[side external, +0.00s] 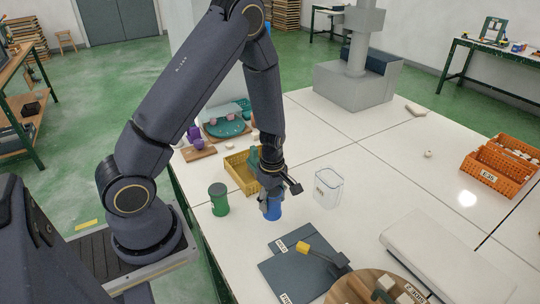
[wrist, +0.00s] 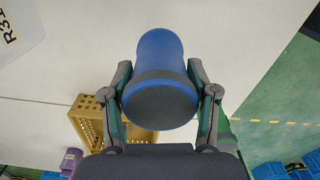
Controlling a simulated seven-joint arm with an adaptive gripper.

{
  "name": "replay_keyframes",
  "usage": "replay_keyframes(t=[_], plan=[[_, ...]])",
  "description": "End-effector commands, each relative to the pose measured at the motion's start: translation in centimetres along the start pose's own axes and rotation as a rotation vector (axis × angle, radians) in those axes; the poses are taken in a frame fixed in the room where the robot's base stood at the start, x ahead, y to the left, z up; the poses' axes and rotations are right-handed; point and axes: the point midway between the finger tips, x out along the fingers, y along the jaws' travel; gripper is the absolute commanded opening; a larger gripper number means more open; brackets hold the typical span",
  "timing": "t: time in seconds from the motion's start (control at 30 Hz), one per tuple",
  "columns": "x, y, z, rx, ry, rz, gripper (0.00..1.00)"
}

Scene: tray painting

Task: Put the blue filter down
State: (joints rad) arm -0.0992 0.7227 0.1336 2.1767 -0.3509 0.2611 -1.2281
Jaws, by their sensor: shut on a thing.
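The blue filter (side external: 273,211) is a blue cylinder with a dark grey band and a dark end. My gripper (side external: 270,194) is shut on it, over the white table. In the wrist view the filter (wrist: 160,52) sits between the two fingers of my gripper (wrist: 162,100), one on each side. In the side view the fingers hide its upper part. Its lower end is close to the table top; I cannot tell whether it touches.
A green cylinder (side external: 218,199) stands left of the filter, and a yellow crate (side external: 237,168) is behind it. A clear container (side external: 328,188) stands to the right. A dark slate-coloured board (side external: 290,276) lies in front. An orange crate (side external: 497,168) is far right. The right middle of the table is mostly clear.

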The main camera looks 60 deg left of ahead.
Motion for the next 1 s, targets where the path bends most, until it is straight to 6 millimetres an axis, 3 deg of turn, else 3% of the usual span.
replay_keyframes(t=[0.2, 0.57, 0.6, 0.83, 1.0], plan=[[2.8, -0.1, -0.1, -0.002, 0.0, -0.003, 0.19], [3.1, 0.0, 0.0, -0.001, 0.0, -0.001, 0.19], [3.2, 0.0, 0.0, 0.0, 0.0, -0.001, 0.61], [3.1, 0.0, 0.0, -0.001, 0.0, -0.001, 0.84], [3.1, 0.0, 0.0, -0.001, 0.0, -0.001, 0.84]])
